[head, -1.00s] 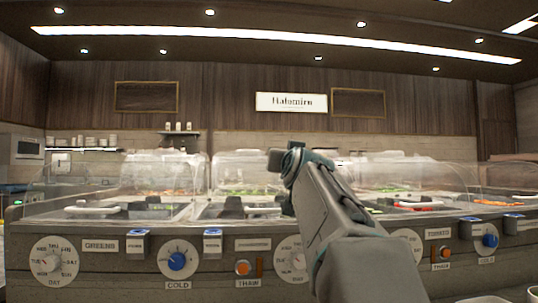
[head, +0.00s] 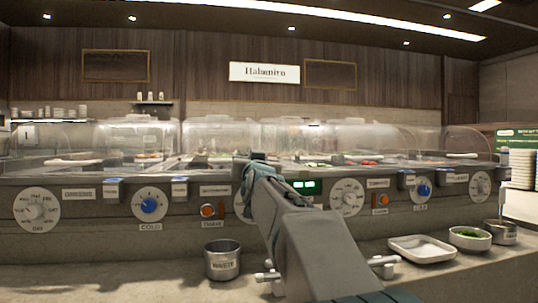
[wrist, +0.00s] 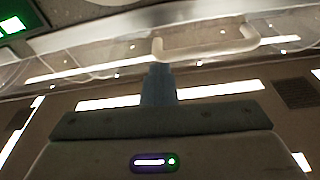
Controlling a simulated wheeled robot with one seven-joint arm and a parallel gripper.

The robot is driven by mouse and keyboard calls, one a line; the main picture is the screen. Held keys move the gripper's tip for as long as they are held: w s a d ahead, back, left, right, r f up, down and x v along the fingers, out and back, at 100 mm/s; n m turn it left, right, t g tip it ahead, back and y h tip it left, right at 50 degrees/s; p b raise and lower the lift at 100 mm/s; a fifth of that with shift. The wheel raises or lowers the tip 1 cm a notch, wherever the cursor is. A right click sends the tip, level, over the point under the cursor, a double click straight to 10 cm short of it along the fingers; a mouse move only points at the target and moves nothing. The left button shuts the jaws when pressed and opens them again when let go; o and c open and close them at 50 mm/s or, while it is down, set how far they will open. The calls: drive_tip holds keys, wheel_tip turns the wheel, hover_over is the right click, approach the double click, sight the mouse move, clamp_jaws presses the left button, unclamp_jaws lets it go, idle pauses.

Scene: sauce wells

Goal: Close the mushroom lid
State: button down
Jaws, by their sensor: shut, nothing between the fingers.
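My gripper (head: 252,158) is at the front of the row of wells in the head view, its tip just in front of the lids. In the wrist view its fingers (wrist: 158,84) are together and hold nothing. A pale bar handle (wrist: 207,48) runs across the clear lid or cover just beyond the fingertips; I cannot tell if they touch. Several clear domed lids (head: 138,130) stand over the wells. A small blurred label (head: 215,190) may read mushrooms. The lid behind my arm (head: 210,133) is partly hidden by it.
The counter front carries dials (head: 37,209), blue-topped blocks and orange buttons. A metal waste cup (head: 222,262) stands at the front. A white tray (head: 421,249) and bowls (head: 470,238) are at the right, with stacked plates (head: 522,168) beyond. A green lit display (head: 305,186) is beside my arm.

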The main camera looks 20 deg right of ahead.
drive_tip(key=shift+w+a+f, duration=0.2)
drive_tip(key=shift+w+f, duration=0.05)
drive_tip(key=shift+f, duration=0.35)
drive_tip(key=shift+w+a+f, duration=0.15)
drive_tip(key=shift+w+f, duration=0.05)
drive_tip(key=shift+f, duration=0.35)
drive_tip(key=shift+r, duration=0.1)
wheel_tip(320, 180, up, 4)
drive_tip(key=s+p, duration=0.2)
drive_tip(key=p, duration=0.1)
drive_tip(key=s+a+f, duration=0.1)
drive_tip(key=s+f, duration=0.5)
drive_tip(key=s, duration=0.1)
drive_tip(key=shift+a+f, duration=0.25)
drive_tip(key=shift+f, duration=0.05)
drive_tip(key=shift+s, duration=0.1)
